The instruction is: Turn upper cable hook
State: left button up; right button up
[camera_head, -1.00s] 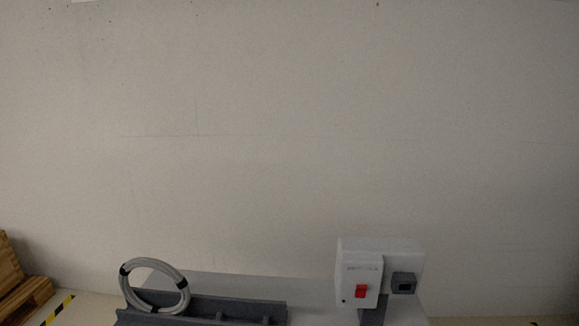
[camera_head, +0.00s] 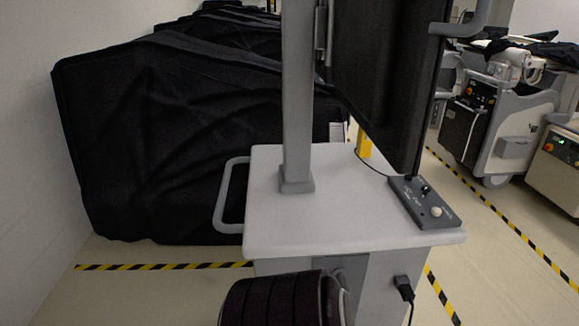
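No part that I can surely name as the upper cable hook shows. A grey cart (camera_head: 350,215) with a light top stands in the middle, with an upright grey post (camera_head: 297,100) on it. A small bracket (camera_head: 321,35) sits on the post's right side near the top. A black plug with a cable (camera_head: 404,288) is on the cart's front face at the lower right. Neither of my grippers is in view. A dark ribbed rounded part at the bottom edge hides some of the cart's front, and I cannot tell what it is.
A dark screen (camera_head: 385,70) and a control box (camera_head: 421,203) are at the cart's right. A loop handle (camera_head: 228,195) juts out left. Black-covered carts (camera_head: 160,140) stand behind; uncovered machines (camera_head: 500,115) stand right. Floor with striped tape (camera_head: 165,266) is clear at lower left.

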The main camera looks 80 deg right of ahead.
aim_at(339, 273)
jog(key=z, duration=3.15)
